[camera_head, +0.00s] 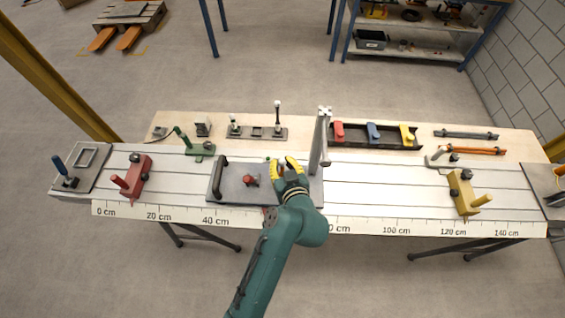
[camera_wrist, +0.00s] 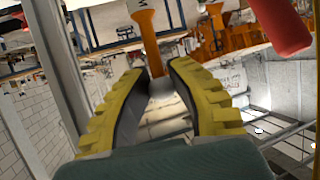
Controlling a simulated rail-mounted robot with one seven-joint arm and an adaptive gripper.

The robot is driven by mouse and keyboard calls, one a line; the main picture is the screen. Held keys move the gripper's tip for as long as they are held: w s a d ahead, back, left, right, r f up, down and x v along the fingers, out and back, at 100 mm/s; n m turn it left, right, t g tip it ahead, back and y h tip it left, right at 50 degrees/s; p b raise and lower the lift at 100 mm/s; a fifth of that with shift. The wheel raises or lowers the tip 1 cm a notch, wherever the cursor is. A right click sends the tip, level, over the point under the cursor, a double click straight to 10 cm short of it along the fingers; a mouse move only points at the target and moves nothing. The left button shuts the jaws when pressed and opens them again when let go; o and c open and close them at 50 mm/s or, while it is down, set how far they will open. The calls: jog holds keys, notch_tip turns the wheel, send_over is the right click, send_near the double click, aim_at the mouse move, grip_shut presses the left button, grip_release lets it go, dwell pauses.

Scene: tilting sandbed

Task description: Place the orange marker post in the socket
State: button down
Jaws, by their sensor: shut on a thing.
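My gripper (camera_head: 288,166) has yellow fingers and is over the grey plate (camera_head: 228,190) at mid-bench, just left of a tall grey upright (camera_head: 320,140). In the wrist view my gripper (camera_wrist: 163,85) is shut on a grey rounded piece (camera_wrist: 161,88). An orange piece (camera_wrist: 148,38) lines up with it; I cannot tell whether they are joined. A large red cylinder (camera_wrist: 272,25) shows at upper right. In the head view orange bars (camera_head: 478,151) lie at the right back of the bench. I cannot tell which fixture is the socket.
A red block (camera_head: 138,175) and green fixture (camera_head: 199,149) stand on the left. A dark rack (camera_head: 375,145) with red, blue and yellow pieces stands behind the upright. A yellow fixture (camera_head: 463,192) stands on the right.

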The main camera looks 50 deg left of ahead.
jog(key=shift+f, duration=0.1)
jog(key=c, duration=1)
grip_release()
jog(key=shift+r, duration=0.2)
jog(key=shift+d+r, duration=0.15)
jog(key=shift+d, duration=0.05)
jog(key=v, duration=1.1)
jog(key=shift+s+d, duration=0.2)
jog(key=shift+s, duration=0.05)
